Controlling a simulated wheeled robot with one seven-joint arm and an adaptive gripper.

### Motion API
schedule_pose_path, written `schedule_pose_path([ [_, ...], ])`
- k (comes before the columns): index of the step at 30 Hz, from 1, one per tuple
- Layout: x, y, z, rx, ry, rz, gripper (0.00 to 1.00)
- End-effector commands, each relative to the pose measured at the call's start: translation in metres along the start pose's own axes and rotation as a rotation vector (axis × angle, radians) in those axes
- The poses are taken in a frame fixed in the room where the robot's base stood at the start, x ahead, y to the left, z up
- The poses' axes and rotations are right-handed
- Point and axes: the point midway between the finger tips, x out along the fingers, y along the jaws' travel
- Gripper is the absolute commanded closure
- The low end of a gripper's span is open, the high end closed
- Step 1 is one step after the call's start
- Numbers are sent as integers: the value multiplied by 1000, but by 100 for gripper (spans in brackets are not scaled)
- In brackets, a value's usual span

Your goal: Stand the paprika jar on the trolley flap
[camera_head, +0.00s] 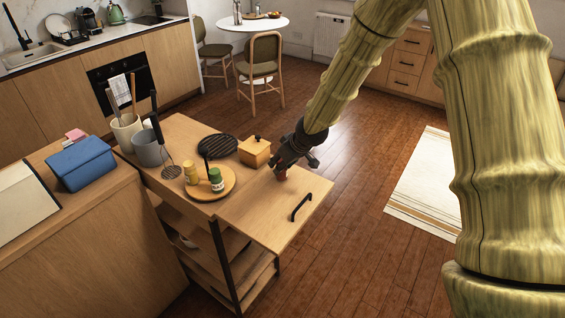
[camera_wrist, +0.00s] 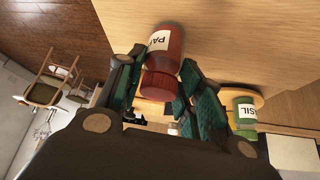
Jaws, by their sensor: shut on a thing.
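The red paprika jar (camera_head: 281,175) is between the fingers of my gripper (camera_head: 287,164), over the back part of the trolley flap (camera_head: 262,220). In the wrist view the jar (camera_wrist: 164,50) shows a white label with "PA", and the green-padded fingers (camera_wrist: 160,85) are closed on its sides. The flap is raised level with the trolley top and has a black handle (camera_head: 301,207). The jar's lower end is close to the wooden surface; I cannot tell whether it touches.
A round wooden tray (camera_head: 203,193) on the trolley holds a yellow-lidded jar (camera_head: 191,173) and a green basil jar (camera_head: 216,180). The flap's front part is clear.

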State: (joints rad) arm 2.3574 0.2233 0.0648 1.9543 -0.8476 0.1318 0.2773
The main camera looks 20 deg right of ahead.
Motion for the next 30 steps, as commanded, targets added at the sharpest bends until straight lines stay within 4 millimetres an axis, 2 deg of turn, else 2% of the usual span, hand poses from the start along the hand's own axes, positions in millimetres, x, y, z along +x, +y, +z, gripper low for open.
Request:
schedule_pose_path([
  [7, 3, 0, 2, 0, 0, 0, 89],
  [8, 3, 0, 2, 1, 0, 0, 62],
  [11, 2, 0, 2, 0, 0, 0, 44],
  [22, 0, 0, 1, 0, 0, 0, 42],
  [26, -6, 0, 0, 0, 0, 1, 42],
  [30, -20, 1, 0, 2, 2, 1, 42],
])
